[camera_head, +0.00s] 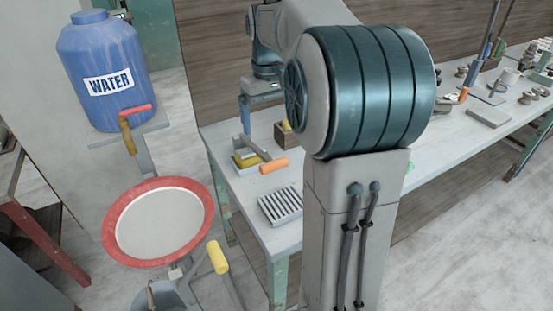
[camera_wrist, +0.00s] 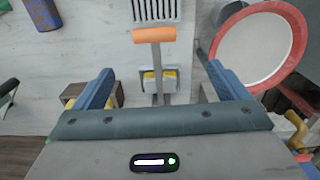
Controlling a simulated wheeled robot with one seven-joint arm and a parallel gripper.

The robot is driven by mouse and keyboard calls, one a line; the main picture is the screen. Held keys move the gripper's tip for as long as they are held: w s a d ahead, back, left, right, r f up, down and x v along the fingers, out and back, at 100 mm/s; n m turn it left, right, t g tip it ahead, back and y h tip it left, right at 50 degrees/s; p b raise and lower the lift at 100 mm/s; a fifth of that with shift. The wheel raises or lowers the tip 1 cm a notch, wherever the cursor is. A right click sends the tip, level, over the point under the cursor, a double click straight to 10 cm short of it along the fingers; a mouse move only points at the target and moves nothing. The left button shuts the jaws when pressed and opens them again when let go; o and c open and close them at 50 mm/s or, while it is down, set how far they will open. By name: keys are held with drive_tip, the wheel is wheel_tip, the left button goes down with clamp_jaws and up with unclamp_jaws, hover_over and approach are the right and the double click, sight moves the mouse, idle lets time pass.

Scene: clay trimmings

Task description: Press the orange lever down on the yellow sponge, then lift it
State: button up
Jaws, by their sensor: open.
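The orange lever handle (camera_head: 273,165) sticks out over the table at the end of a flat grey bar. It also shows at the top middle of the wrist view (camera_wrist: 154,35). The yellow sponge (camera_head: 247,161) sits in a small grey holder under the bar; in the wrist view the bar and holder partly cover the sponge (camera_wrist: 169,76). My gripper (camera_wrist: 160,66) is open and empty, with blue fingers either side of the bar in the picture and the handle beyond the tips. In the head view my gripper (camera_head: 245,116) is above and behind the sponge, apart from the lever.
A slotted grey rack (camera_head: 281,206) lies on the table (camera_head: 240,195) in front of the handle. A brown box (camera_head: 284,134) with something yellow stands behind. A red-rimmed basin (camera_head: 112,245) and a blue water tank (camera_head: 85,55) are at left.

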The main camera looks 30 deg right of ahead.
sight(274, 162)
drive_tip(key=f, duration=0.9)
drive_tip(key=d+f, duration=0.1)
drive_tip(key=f, duration=0.3)
drive_tip(key=shift+s+f, duration=0.1)
drive_tip(key=shift+f, duration=0.2)
